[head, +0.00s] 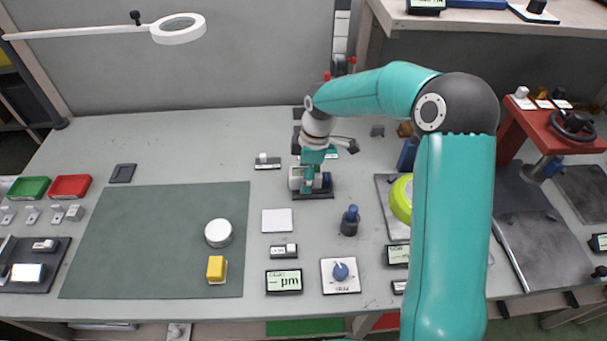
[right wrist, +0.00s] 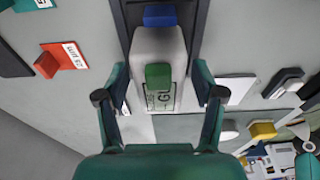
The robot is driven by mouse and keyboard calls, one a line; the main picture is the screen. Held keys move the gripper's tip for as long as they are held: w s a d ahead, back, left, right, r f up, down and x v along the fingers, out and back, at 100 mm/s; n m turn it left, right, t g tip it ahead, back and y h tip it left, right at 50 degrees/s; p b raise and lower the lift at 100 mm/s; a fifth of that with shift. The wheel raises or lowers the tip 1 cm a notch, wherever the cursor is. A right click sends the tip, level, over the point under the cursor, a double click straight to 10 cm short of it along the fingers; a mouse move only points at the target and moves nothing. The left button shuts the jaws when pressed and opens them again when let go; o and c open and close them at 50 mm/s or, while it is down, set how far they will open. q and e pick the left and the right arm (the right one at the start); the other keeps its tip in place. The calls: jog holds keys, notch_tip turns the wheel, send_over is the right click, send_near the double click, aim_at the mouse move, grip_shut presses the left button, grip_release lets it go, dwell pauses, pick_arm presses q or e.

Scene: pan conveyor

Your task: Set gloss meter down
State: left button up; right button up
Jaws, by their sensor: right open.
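The gloss meter (right wrist: 158,50) is a white block with a green button, a blue part and lettering beginning "GL". In the head view the gloss meter (head: 295,178) stands at the back middle of the bench on a dark pad (head: 313,195), partly hidden by my right gripper (head: 312,172). In the right wrist view my right gripper (right wrist: 161,97) is open. One finger is on each side of the meter, with gaps showing. My left gripper is not in view.
A green mat (head: 150,240) holds a white round tin (head: 218,233) and a yellow block (head: 216,268). A white plate (head: 277,220), a dark-blue-topped knob (head: 350,220) and a µm display (head: 284,281) stand in front.

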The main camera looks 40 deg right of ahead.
notch_tip(320, 180, up, 12)
jog(key=d, duration=0.1)
jog(key=shift+s+d, duration=0.25)
jog(key=shift+s, duration=0.2)
dwell(0.3)
